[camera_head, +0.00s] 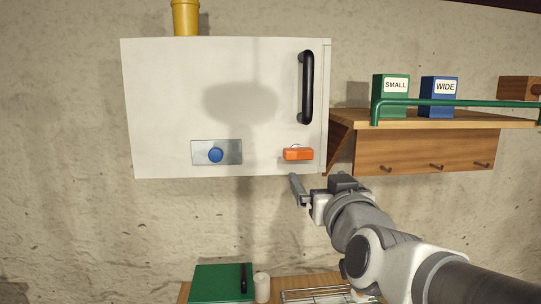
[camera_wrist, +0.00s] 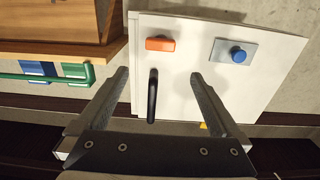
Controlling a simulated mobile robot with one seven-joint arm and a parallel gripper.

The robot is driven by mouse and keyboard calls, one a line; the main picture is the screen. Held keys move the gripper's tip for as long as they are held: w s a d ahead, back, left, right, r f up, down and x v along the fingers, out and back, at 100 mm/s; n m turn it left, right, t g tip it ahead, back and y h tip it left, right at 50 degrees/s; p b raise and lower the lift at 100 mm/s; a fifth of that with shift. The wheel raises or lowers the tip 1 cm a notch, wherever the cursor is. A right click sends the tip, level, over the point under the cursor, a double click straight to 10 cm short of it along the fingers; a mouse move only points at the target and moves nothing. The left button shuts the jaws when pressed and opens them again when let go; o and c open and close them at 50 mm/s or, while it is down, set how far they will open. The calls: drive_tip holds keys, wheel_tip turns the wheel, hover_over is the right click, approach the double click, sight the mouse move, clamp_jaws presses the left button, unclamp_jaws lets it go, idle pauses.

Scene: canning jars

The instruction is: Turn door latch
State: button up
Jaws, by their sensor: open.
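A white cabinet door (camera_head: 170,95) hangs on the wall, closed as far as I can see. The orange latch (camera_head: 298,154) lies horizontally at its lower right corner, below the black vertical handle (camera_head: 307,88). My gripper (camera_head: 315,182) is just below the latch, apart from it, open and empty. In the wrist view, which is turned over, the latch (camera_wrist: 160,44) shows beyond the open fingertips (camera_wrist: 160,76), and the handle (camera_wrist: 152,96) appears between the fingers. A blue round knob (camera_head: 216,155) on a metal plate sits at the door's lower left.
A wooden shelf (camera_head: 350,118) with a green rail (camera_head: 450,103) stands close to the cabinet's right. It carries a green SMALL box (camera_head: 391,101) and a blue WIDE box (camera_head: 438,101). A yellow object (camera_head: 186,18) stands on the cabinet. Below are a green board (camera_head: 218,283) and a wire rack (camera_head: 315,296).

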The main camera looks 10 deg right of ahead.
sight(300, 156)
drive_tip(key=w+p, duration=0.2)
drive_tip(key=w, duration=1.4)
drive_tip(key=shift+p, duration=0.3)
drive_tip(key=shift+c, duration=0.3)
drive_tip(key=c, duration=1)
drive_tip(key=shift+f, duration=0.1)
